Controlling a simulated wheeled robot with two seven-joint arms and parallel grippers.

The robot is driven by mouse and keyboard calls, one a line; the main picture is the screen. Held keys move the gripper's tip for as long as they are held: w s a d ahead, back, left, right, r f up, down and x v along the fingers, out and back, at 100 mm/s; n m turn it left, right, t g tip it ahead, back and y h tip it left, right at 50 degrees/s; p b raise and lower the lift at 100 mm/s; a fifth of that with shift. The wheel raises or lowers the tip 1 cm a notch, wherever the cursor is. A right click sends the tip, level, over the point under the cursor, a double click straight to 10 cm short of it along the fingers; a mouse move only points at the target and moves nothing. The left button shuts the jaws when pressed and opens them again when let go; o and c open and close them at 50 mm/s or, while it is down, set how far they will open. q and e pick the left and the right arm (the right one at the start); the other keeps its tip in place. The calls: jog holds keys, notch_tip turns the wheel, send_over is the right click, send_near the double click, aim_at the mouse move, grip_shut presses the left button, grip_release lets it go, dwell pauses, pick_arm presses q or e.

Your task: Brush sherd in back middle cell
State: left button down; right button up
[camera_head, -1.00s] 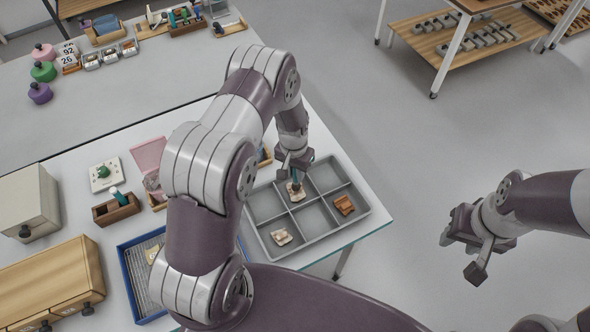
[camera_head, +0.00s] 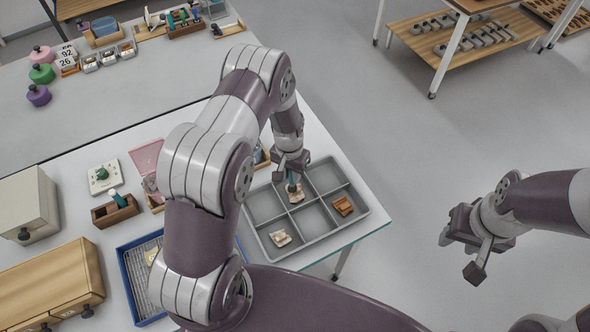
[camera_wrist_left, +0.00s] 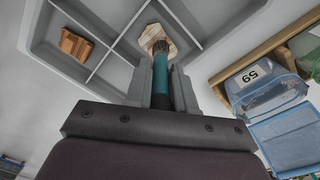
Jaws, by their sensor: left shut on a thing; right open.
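The grey divided tray (camera_head: 318,238) stands on the white table. My left gripper (camera_head: 291,172) is above its back middle cell, shut on a teal-handled brush (camera_head: 292,184). In the left wrist view the brush (camera_wrist_left: 178,85) points away from the gripper, its dark bristles over the pale tan sherd (camera_wrist_left: 155,38), seeming to touch it. That sherd (camera_head: 297,196) is partly hidden by the brush in the head view. An orange-brown sherd (camera_head: 343,205) lies in a right-hand cell, and a cream sherd (camera_head: 280,238) in a front cell. My right gripper (camera_head: 461,254) is open and empty, off the table.
A blue-rimmed tray (camera_head: 131,268), a pink-lidded box (camera_head: 147,158) and a wooden block holder (camera_head: 116,210) stand left of my left arm. In the wrist view a blue bin labelled 59 (camera_wrist_left: 262,88) is close beside the gripper.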

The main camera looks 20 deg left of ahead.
pick_arm(q)
jog(key=shift+w+d+f, duration=0.15)
jog(key=shift+w+d, duration=0.3)
jog(key=shift+d, duration=0.05)
jog(key=shift+s+a, duration=0.45)
jog(key=shift+w+d, duration=0.25)
notch_tip(320, 180, up, 6)
jog(key=p, duration=0.4)
jog(key=shift+w+d, duration=0.3)
jog(key=shift+w, duration=0.05)
